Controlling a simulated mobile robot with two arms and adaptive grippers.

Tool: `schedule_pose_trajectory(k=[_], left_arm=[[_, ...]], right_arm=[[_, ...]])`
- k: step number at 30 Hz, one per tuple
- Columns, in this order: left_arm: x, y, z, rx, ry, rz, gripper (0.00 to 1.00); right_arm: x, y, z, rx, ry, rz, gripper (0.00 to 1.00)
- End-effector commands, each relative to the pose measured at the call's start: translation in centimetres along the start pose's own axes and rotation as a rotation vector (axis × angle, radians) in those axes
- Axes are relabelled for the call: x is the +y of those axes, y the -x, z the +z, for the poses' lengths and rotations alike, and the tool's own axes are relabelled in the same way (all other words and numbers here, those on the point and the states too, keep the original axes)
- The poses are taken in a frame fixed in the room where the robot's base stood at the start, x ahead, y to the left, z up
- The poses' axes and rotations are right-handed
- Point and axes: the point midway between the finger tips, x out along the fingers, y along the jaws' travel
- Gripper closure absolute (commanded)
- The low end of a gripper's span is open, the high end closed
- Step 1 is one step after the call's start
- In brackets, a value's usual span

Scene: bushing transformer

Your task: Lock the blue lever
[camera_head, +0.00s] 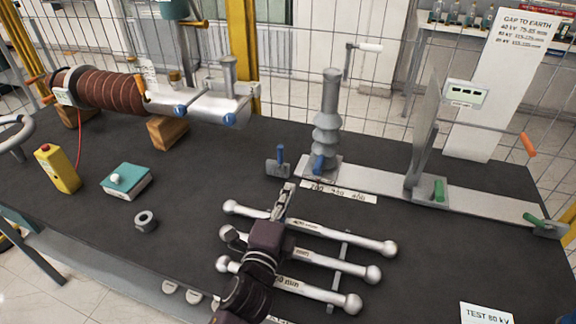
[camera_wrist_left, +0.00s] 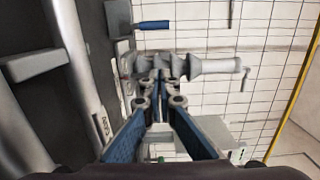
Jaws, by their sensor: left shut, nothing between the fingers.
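A blue lever (camera_head: 281,155) stands upright on a small grey block (camera_head: 278,169) just left of the ribbed grey insulator post (camera_head: 328,120). A second blue lever (camera_head: 318,165) sits at the post's base. My left gripper (camera_head: 287,190) is shut and empty, just in front of and below these levers, apart from the upright one. In the left wrist view, the closed fingertips (camera_wrist_left: 161,76) overlap the post (camera_wrist_left: 205,66), and a blue lever (camera_wrist_left: 153,25) shows above them, with the grey block (camera_wrist_left: 118,18) at its left. Whether the fingertips touch anything is unclear. My right gripper is out of view.
Three ball-ended rods (camera_head: 320,235) lie under and right of my left arm. A plate electrode (camera_head: 425,140) with a green lever (camera_head: 439,190) stands on the rail to the right. A brown ribbed bushing (camera_head: 108,92) lies at back left.

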Motion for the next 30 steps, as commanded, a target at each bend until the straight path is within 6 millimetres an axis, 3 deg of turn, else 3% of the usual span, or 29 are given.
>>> schedule_pose_trajectory(k=[3,17,30], left_arm=[[0.5,0.0,0.0,0.000,0.000,-0.001,1.00],[0.3,-0.6,0.0,-0.001,0.001,-0.001,1.00],[0.3,-8.1,0.0,0.000,0.002,-0.001,1.00]], right_arm=[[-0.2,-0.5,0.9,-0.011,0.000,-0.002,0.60],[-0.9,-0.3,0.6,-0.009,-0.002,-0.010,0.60],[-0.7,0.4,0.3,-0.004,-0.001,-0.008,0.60]])
